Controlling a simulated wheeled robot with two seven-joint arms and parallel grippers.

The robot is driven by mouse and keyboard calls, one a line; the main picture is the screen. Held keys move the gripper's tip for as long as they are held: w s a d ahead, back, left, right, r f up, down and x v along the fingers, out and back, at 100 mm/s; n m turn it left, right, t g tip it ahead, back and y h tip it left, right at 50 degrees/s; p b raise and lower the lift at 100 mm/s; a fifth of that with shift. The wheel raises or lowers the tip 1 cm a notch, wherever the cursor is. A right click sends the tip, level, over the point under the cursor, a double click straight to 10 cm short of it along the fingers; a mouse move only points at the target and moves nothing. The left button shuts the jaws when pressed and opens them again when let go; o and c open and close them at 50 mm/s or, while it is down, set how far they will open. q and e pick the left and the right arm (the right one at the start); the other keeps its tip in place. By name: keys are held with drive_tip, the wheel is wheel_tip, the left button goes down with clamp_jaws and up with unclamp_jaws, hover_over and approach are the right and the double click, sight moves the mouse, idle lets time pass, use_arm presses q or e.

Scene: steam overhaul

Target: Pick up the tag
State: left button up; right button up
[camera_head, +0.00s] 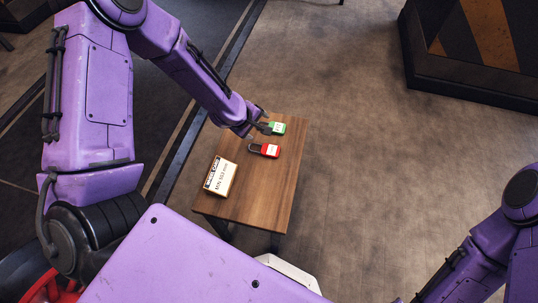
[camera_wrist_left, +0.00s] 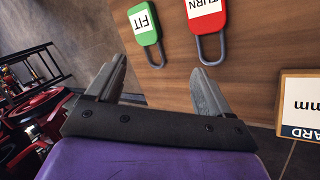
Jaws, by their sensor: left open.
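A green lock-shaped tag (camera_head: 277,128) with a white label lies near the far end of a small wooden table. It shows in the left wrist view (camera_wrist_left: 147,38), its label reading "FIT". A red lock-shaped tag (camera_head: 270,151) with a grey shackle lies nearer; it also shows in the left wrist view (camera_wrist_left: 207,22), reading "TURN". My left gripper (camera_head: 262,122) is over the table beside the green tag. Contact cannot be told. My right gripper is out of view.
The wooden table (camera_head: 280,185) has clear room at its near right. A white labelled box or card (camera_head: 220,177) stands at its left edge. A dark striped block (camera_head: 480,45) is at the far right. Open floor lies right of the table.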

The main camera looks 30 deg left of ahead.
sight(270, 149)
use_arm(q)
drive_tip(key=d+f+n+g+h+b, duration=0.1)
drive_tip(key=f+n, duration=0.1)
drive_tip(key=s+d+f+n+g+h+b, duration=0.1)
drive_tip(key=d+f+n+g, duration=0.1)
drive_tip(key=d+f+n+g+h+b, duration=0.1)
drive_tip(key=d+f+n+g, duration=0.1)
drive_tip(key=f, duration=0.1)
drive_tip(key=shift+s+d, duration=0.1)
drive_tip(key=shift+s, duration=0.05)
drive_tip(key=c, duration=1.1)
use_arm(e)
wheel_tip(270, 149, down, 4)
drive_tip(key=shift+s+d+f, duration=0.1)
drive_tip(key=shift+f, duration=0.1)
